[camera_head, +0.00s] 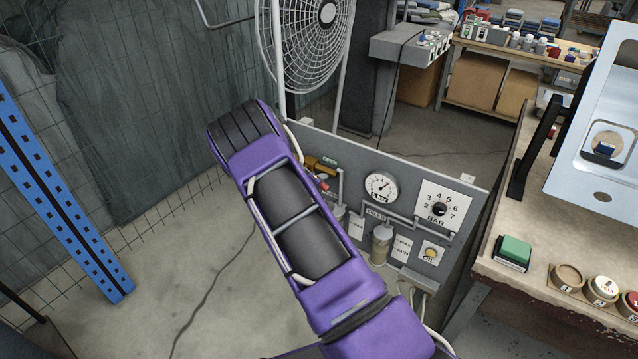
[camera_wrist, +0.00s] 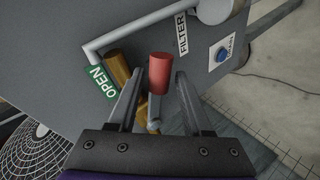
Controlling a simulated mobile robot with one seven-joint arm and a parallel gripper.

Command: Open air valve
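The air valve is on the grey panel, with a brass body that shows in the wrist view (camera_wrist: 117,68) and in the head view (camera_head: 318,163). Its lever has a red grip (camera_wrist: 159,70), seen also in the head view (camera_head: 323,185). In the head view my arm hides the gripper.
The grey panel (camera_head: 465,198) also carries a pressure gauge (camera_head: 381,186), a BAR dial (camera_head: 440,209) and grey pipes. A white fan (camera_head: 305,40) stands behind it. A workbench (camera_head: 535,243) is at the right.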

